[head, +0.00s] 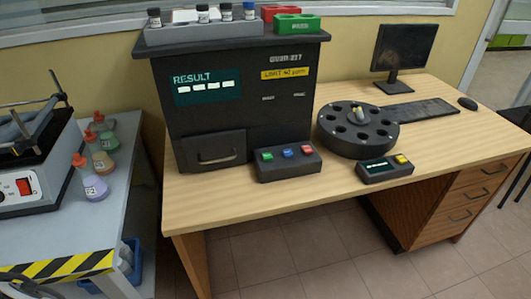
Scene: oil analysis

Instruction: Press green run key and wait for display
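The green key (267,156) is the leftmost of three keys on a small dark key box (288,172) at the front of the analyzer. A blue key (287,151) and a red key (307,149) sit to its right. The black analyzer (245,110) stands on the wooden desk. Its display (207,87) reads RESULT above a row of white dashes, with no number. A yellow label (285,73) reads LIMIT 40 ppm. The drawer (212,152) on its lower left front looks shut. My gripper is not in view.
A dark round carousel (358,133) and a small console (385,169) stand right of the key box. A monitor (403,50) and keyboard (419,109) are behind. A side bench (70,220) with bottles is at left. The desk front edge is clear.

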